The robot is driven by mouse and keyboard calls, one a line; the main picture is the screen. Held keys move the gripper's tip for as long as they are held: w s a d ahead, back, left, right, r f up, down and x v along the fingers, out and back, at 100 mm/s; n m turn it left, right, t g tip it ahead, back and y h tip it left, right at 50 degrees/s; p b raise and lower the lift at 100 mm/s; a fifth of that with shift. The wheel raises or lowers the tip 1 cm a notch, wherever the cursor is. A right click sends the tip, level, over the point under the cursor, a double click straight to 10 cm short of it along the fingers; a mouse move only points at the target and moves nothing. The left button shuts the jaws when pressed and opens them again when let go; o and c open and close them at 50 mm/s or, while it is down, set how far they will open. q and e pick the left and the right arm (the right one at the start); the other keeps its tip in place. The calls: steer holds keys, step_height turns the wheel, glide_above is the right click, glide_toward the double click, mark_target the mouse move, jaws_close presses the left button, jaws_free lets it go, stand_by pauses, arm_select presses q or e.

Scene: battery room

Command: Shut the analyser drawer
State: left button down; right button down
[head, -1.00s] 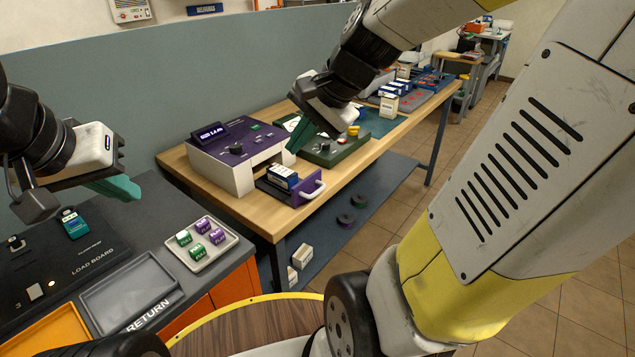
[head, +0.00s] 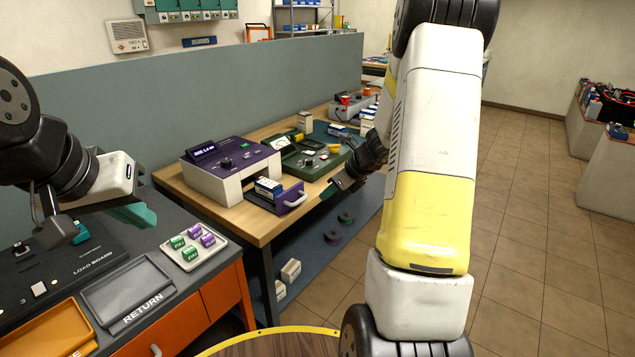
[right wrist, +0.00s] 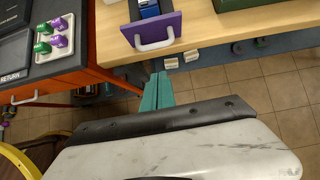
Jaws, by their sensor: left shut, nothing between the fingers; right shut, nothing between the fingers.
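The analyser (head: 232,168) is a white box with a purple top on the wooden bench. Its drawer (head: 284,205) stands open toward the bench's front edge, with a purple front and a white handle (head: 296,200). A blue and white battery (head: 268,188) sits in the drawer. The drawer front also shows in the right wrist view (right wrist: 150,30). My right gripper (head: 330,192) is shut and empty, just right of the drawer handle and apart from it. Its teal fingers show in the right wrist view (right wrist: 157,92), below the handle. My left gripper (head: 145,216) is shut and empty over the grey counter.
A tray with green and purple cells (head: 194,262), a return tray (head: 128,290) and a load board (head: 70,262) occupy the grey counter. The floor right of the bench is clear.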

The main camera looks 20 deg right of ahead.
mark_target(267, 183)
steer(key=w+a+f, duration=0.4)
steer(key=w, duration=0.1)
steer(key=shift+w+a+f, duration=0.2)
steer(key=shift+f, duration=0.05)
steer(key=w+a, duration=0.3)
steer(key=w, duration=0.1)
steer(key=w+a, duration=0.3)
steer(key=w, duration=0.1)
steer(key=w+a, duration=0.4)
steer(key=shift+w, duration=0.3)
steer(key=shift+w+a, duration=0.1)
steer(key=shift+w, duration=0.1)
steer(key=shift+a, duration=0.15)
